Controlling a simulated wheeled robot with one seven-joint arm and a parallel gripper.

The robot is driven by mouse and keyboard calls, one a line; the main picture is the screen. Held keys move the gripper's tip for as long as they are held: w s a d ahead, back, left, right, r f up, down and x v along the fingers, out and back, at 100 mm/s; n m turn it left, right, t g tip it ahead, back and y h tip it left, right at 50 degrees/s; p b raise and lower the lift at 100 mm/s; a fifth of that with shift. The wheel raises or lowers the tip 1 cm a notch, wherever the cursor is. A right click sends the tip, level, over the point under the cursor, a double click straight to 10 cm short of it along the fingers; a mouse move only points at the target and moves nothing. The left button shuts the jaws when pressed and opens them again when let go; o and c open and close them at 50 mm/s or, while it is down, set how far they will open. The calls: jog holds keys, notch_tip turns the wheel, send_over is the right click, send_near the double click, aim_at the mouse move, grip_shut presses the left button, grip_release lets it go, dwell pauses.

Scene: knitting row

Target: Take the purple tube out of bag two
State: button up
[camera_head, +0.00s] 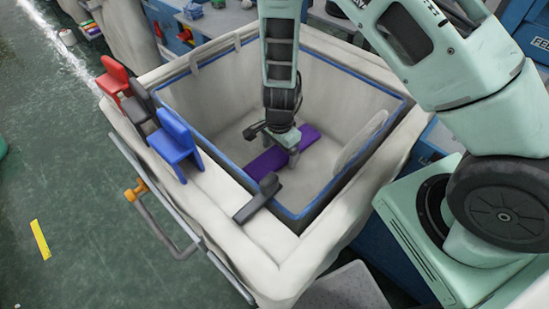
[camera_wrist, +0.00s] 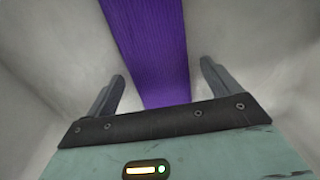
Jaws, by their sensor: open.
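The purple tube (camera_head: 268,163) lies at the bottom of a large off-white square bag (camera_head: 225,80) with a blue band inside its rim. My gripper (camera_head: 292,145) reaches down into this bag and hangs over the tube, hiding part of it. In the wrist view the tube (camera_wrist: 148,45) runs from the top edge down between the two fingers of my gripper (camera_wrist: 160,85). The fingers are open, one on each side, with gaps between them and the tube. Whether the fingertips reach down to the tube's level cannot be told. No bag number is readable.
Red (camera_head: 115,80) and blue (camera_head: 174,143) chair-shaped pieces and dark grey ones sit on the bag's left rim. A metal rail (camera_head: 165,215) with an orange knob runs along the outer left side. Green floor with a yellow strip (camera_head: 40,240) lies clear at left.

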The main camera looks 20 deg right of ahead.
jog(key=c, duration=1.1)
jog(key=shift+o, duration=0.2)
jog(key=shift+r, duration=0.1)
